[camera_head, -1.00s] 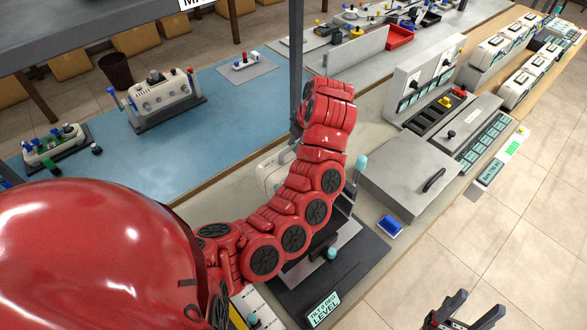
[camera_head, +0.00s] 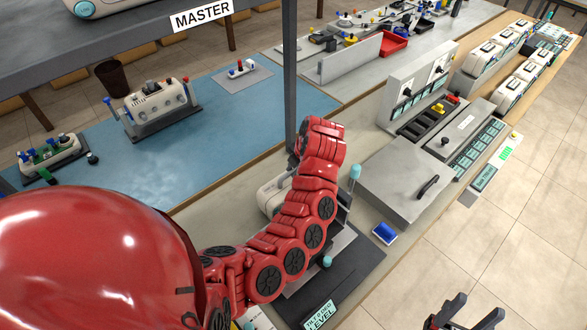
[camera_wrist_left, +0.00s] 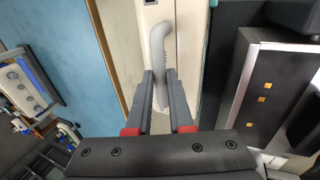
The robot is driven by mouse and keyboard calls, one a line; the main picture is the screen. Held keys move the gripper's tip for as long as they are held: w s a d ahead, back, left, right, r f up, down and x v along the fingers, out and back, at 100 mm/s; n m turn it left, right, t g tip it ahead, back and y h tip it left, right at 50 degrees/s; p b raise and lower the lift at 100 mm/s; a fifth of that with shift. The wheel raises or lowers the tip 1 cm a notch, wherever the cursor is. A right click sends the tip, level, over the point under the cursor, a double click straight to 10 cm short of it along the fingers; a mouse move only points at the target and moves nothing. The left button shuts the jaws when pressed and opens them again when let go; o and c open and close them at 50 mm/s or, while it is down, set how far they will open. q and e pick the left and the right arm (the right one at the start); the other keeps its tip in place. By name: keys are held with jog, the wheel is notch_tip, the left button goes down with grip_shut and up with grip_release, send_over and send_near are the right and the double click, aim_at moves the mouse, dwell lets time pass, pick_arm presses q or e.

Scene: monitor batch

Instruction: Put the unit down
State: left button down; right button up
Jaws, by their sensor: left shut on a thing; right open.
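The unit is a pale, off-white case (camera_head: 273,197) above or on the grey bench, mostly hidden behind my red left arm in the head view. In the left wrist view its grey handle (camera_wrist_left: 157,45) runs between the fingers of my left gripper (camera_wrist_left: 159,76), which is shut on it. The left gripper (camera_head: 294,160) is largely hidden by the arm in the head view. I cannot tell whether the unit's base touches the stand below. My right gripper (camera_head: 471,305) is open and empty, over the floor at lower right.
A dark mat (camera_head: 360,262) with a tilt-level sign (camera_head: 320,315) lies under and in front of the arm. A grey lidded box (camera_head: 400,185) and blue block (camera_head: 384,233) stand to the right. A thin post (camera_head: 290,80) rises behind the gripper. The blue mat (camera_head: 200,150) has free room.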

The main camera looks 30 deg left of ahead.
pick_arm(q)
jog(key=c, duration=0.8)
grip_release()
